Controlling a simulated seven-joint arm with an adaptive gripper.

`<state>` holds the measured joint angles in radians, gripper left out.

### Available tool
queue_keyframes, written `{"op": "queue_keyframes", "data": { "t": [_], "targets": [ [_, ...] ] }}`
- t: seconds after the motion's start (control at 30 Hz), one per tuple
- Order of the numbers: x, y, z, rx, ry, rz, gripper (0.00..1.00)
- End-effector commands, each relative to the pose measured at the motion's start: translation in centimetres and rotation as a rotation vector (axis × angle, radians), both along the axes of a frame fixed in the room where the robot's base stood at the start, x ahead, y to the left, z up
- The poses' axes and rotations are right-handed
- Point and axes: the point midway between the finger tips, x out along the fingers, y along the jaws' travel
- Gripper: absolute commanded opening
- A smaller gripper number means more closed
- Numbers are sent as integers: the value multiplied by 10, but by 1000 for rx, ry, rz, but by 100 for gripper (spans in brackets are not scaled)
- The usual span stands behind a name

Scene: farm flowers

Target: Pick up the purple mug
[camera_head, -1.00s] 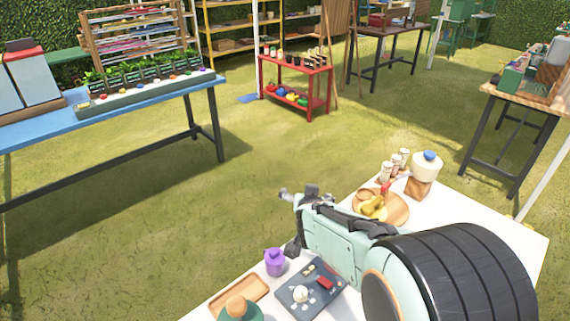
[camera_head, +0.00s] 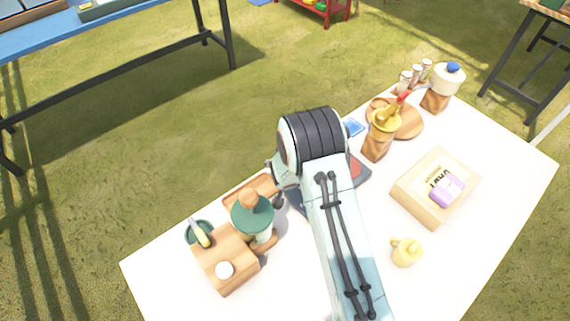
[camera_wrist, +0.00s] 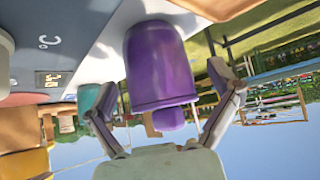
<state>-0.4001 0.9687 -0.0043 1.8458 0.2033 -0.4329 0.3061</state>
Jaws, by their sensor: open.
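The purple mug (camera_wrist: 160,68) is large in the middle of the wrist view, which shows the scene upside down. It stands on the white table top (camera_wrist: 118,28). My gripper (camera_wrist: 158,92) is open, with one finger on each side of the mug and visible gaps between. A smaller purple part juts out from the mug toward my palm. In the head view my arm covers the mug, and only a bit of my gripper (camera_head: 283,188) shows beside the wrist.
On the white table (camera_head: 300,258), a green-topped jar (camera_head: 252,215) and wooden block (camera_head: 226,262) stand left of my arm. A dark board (camera_head: 358,178) lies partly under it. A utensil holder (camera_head: 378,140), a box (camera_head: 432,192) and a yellow mug (camera_head: 406,252) are to the right.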

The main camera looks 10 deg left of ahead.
Motion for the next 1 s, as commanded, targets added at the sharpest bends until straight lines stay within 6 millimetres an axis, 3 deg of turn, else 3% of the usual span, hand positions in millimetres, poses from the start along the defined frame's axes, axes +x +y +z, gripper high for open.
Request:
{"op": "queue_keyframes", "data": {
  "t": [0.3, 0.53, 0.87, 1.0],
  "targets": [
    [6, 1, -6, 0, 1, 0, 89],
    [6, 1, -6, 0, 1, 0, 17],
    [6, 1, -4, 1, 1, 0, 17],
    [6, 1, 15, 3, -3, 0, 17]
  ]
}}
